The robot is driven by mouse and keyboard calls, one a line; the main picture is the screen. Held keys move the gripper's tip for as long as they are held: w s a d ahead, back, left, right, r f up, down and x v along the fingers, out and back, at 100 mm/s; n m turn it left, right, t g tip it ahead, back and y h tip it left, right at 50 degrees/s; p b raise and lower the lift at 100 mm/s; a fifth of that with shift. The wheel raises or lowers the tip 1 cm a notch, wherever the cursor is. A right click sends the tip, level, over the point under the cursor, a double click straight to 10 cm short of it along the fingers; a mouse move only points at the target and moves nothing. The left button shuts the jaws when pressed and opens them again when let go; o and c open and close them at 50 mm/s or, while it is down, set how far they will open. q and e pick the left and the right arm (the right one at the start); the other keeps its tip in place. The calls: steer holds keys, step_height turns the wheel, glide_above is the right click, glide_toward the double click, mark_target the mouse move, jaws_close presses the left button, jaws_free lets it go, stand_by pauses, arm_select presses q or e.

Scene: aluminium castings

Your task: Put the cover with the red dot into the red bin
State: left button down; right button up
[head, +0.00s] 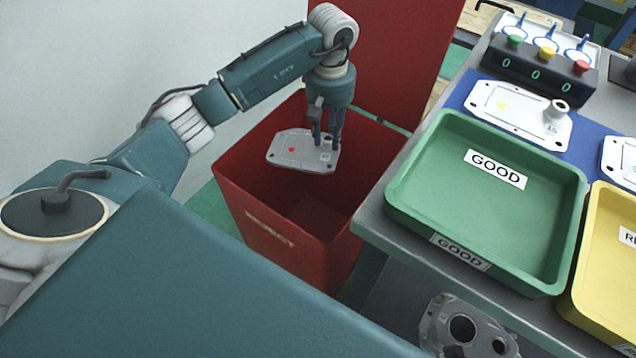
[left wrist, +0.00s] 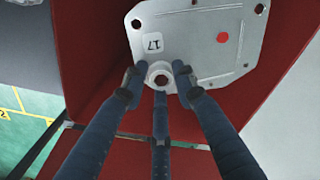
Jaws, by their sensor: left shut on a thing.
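The cover with the red dot (head: 292,153) is a flat grey metal plate held over the open mouth of the red bin (head: 290,238). The bin has a "REJECT" label on its front wall. My left gripper (head: 327,138) is shut on the cover's round boss and points down. In the left wrist view the cover (left wrist: 195,45) shows its red dot and a "17" label, and the fingers of my left gripper (left wrist: 160,90) sit around the boss. Red bin wall (left wrist: 85,50) lies around and below the cover. My right gripper is not in view.
A green "GOOD" tray (head: 490,215) and a yellow tray (head: 606,265) stand on the table right of the bin. A cover with a yellow dot (head: 515,112) lies behind the green tray, near a counter box with coloured buttons (head: 540,70). A casting (head: 468,330) sits lower down in front.

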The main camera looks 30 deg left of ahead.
arm_select(q)
steer(key=c, duration=1.3)
jaws_free()
step_height(320, 180, up, 12)
steer(key=shift+r, duration=0.1)
